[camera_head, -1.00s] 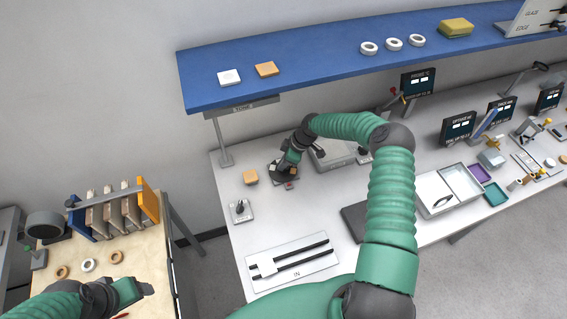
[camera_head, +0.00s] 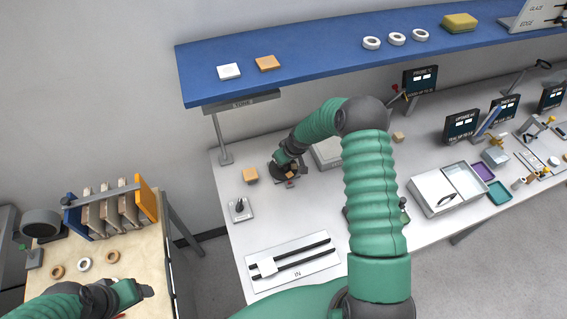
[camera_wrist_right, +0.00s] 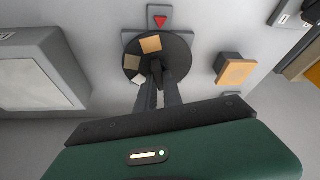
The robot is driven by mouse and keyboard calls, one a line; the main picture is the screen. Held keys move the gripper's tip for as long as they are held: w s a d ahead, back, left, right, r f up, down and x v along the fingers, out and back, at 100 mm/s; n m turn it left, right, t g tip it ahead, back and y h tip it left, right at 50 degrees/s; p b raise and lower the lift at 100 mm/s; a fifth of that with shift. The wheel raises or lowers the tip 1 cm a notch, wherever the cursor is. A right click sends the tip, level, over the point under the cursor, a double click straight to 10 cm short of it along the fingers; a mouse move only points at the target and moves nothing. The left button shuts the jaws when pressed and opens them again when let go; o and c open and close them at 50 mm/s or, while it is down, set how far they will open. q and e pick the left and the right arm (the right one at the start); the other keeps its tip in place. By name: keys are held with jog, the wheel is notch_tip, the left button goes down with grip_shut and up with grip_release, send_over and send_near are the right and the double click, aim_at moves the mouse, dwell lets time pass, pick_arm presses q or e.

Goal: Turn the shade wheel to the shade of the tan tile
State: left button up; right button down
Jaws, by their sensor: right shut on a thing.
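The shade wheel (camera_wrist_right: 172,50) is a dark disc on the bench with a tan patch near its top and paler patches at its left. A red triangle marker (camera_wrist_right: 160,21) sits just beyond the rim; the tan patch lies below it, slightly left. My right gripper (camera_wrist_right: 157,72) is shut on the wheel's central knob, mostly hidden between the fingers. In the head view my right gripper (camera_head: 285,163) covers part of the wheel. The tan tile (camera_head: 267,63) lies on the blue shelf beside a white tile (camera_head: 229,71). My left gripper (camera_head: 135,292) is over the wooden table; its jaw opening is unclear.
A grey box (camera_head: 328,153) is close on the wheel's right. The blue shelf (camera_head: 330,62) overhangs behind.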

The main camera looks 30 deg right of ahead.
jog(key=shift+w+m+h+b, duration=0.1)
jog(key=shift+m+h+b, duration=0.55)
jog(key=shift+m, duration=0.75)
jog(key=c, duration=1.5)
grip_release()
jog(key=b+v, duration=0.2)
jog(key=v, duration=1.4)
jog(key=shift+r, duration=0.3)
